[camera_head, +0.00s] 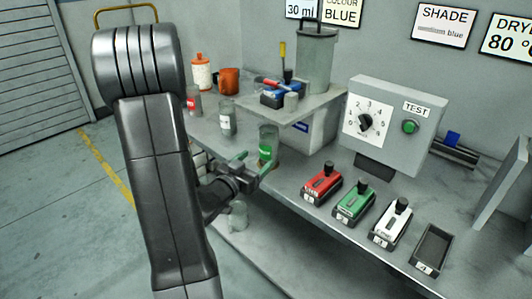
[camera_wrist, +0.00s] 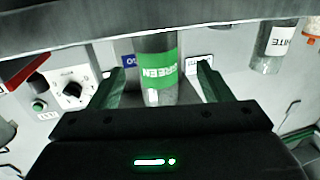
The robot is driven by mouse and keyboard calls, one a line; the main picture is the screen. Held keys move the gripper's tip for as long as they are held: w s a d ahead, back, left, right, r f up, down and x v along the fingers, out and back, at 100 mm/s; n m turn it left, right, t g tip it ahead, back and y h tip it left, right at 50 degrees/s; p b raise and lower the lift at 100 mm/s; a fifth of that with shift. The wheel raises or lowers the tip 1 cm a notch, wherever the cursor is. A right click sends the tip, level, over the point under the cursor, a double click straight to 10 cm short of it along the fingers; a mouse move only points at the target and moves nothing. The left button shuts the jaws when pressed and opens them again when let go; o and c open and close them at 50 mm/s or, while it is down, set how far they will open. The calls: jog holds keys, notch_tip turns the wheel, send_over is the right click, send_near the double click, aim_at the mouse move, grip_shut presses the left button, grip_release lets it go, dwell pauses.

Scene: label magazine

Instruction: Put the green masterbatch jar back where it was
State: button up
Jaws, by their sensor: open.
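The green masterbatch jar (camera_head: 268,143) is a clear jar with a green label, upright at the bench's near edge, left of the red block. My gripper (camera_head: 250,171) is open beside it, with its fingers pointing at the jar. In the wrist view, which is upside down, the jar's GREEN label (camera_wrist: 157,70) shows between the two spread fingers of my gripper (camera_wrist: 160,82). Gaps show on both sides of the jar. The jar's lower end is cut by the grey bench edge in that view.
A white-labelled jar (camera_head: 227,118) and a red-labelled jar (camera_head: 193,101) stand to the left. A red block (camera_head: 322,183), a green block (camera_head: 354,202), a white block (camera_head: 391,226) and an empty tray (camera_head: 432,250) line the bench's front. A dial box (camera_head: 387,119) stands behind.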

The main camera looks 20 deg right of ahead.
aim_at(272, 126)
jog(key=shift+o, duration=0.2)
jog(key=v, duration=0.5)
notch_tip(272, 126, up, 5)
jog(key=t+h+b, duration=0.1)
jog(key=b, duration=0.2)
jog(key=x, duration=1.4)
jog(key=shift+s+d+r, duration=0.2)
jog(key=shift+s+r, duration=0.1)
jog(key=c, duration=1.5)
jog(key=shift+c, duration=0.2)
jog(key=shift+r, duration=0.2)
